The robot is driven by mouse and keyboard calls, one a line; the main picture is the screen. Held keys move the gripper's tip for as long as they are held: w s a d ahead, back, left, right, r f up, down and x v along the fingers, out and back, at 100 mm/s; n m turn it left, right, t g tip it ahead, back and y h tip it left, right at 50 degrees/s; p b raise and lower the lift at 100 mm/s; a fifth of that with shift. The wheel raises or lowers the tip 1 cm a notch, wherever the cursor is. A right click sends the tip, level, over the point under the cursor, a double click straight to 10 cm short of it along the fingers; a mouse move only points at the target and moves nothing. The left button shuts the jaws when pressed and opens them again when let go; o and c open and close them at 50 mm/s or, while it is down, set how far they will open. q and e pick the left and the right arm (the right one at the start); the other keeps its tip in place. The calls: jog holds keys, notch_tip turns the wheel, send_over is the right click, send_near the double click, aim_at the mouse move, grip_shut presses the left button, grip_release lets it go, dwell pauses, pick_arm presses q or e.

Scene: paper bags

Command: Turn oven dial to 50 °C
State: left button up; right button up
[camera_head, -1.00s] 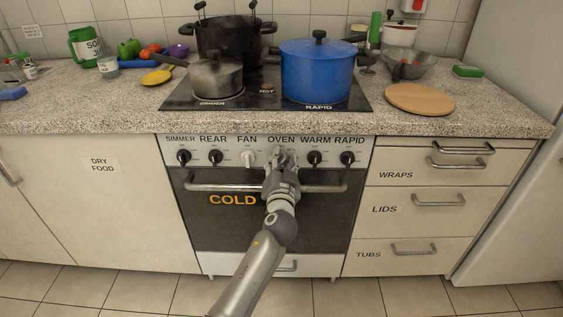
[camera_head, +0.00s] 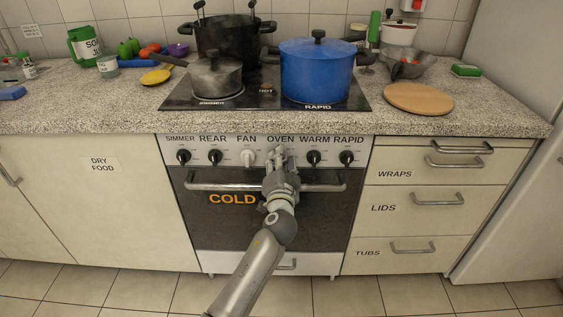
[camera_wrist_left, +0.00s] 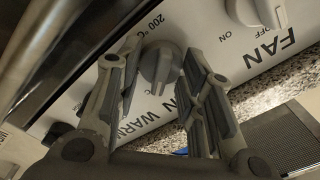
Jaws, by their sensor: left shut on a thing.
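The oven (camera_head: 318,220) has a row of dials along its white panel, and the OVEN dial is third from the right. In the left wrist view this grey dial (camera_wrist_left: 160,62) sits between my fingers, with a "200 °C" mark beside it; other marks are partly hidden. My left gripper (camera_head: 281,156) reaches up to the panel under the OVEN label and hides the dial in the head view. In the wrist view the left gripper (camera_wrist_left: 155,75) is shut on the dial. My right gripper is not in view.
The FAN dial (camera_head: 248,157) is close on the left and the WARM dial (camera_head: 314,157) on the right. The oven door handle (camera_head: 215,187) crosses below, behind my gripper. A blue pot (camera_head: 316,72) and a grey saucepan (camera_head: 216,78) stand on the hob above.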

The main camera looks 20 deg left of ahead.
pick_arm(q)
jog(key=o, duration=1)
jog(key=v, duration=1.2)
